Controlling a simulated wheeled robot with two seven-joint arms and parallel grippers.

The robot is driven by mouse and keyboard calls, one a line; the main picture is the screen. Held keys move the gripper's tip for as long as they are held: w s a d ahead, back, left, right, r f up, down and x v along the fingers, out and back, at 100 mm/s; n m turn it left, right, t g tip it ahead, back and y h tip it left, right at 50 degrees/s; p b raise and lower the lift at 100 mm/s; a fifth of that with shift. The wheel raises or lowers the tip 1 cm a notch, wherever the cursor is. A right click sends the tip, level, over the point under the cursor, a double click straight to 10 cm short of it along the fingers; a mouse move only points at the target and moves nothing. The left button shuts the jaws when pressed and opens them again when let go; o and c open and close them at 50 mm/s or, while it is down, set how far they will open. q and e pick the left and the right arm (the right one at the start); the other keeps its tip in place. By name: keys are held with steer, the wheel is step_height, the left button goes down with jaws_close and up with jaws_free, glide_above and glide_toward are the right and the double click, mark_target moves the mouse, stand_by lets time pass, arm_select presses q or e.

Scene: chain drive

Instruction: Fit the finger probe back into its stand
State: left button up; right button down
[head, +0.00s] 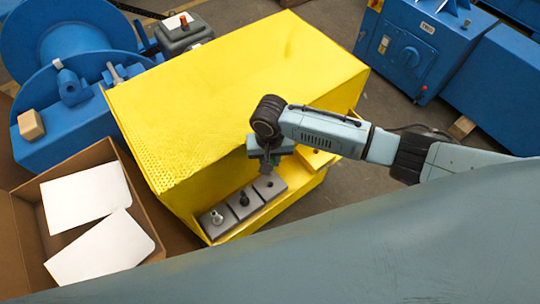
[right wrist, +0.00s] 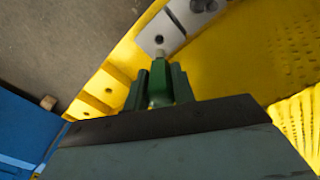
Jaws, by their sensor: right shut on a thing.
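My right gripper (head: 268,166) comes in from the right and points down beside the front face of the yellow housing. In the right wrist view its green fingers (right wrist: 159,92) are shut on the finger probe (right wrist: 160,70), a slim piece with a pale tip. The tip points toward the near grey block of the stand (right wrist: 165,28), close to its dark round hole. Whether it touches is unclear. In the head view the stand (head: 257,192) is a row of grey blocks; the left and middle ones carry upright pieces, the right one shows an open hole. My left gripper is not in view.
The large yellow housing (head: 230,80) rises behind the stand. A yellow ledge (right wrist: 97,99) with holes continues beside the stand. An open cardboard box (head: 22,240) with white sheets stands at left. Blue machines stand at upper left and upper right (head: 415,45).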

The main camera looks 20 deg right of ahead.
steer(key=shift+r+p, duration=0.15)
steer(key=shift+p, duration=0.35)
steer(key=shift+s, duration=0.1)
steer(key=shift+f+b, duration=1.6)
steer(key=shift+f, duration=1.4)
steer(key=shift+p, duration=0.4)
steer(key=shift+p, duration=0.7)
steer(key=shift+f+b, duration=1.3)
steer(key=shift+f, duration=0.75)
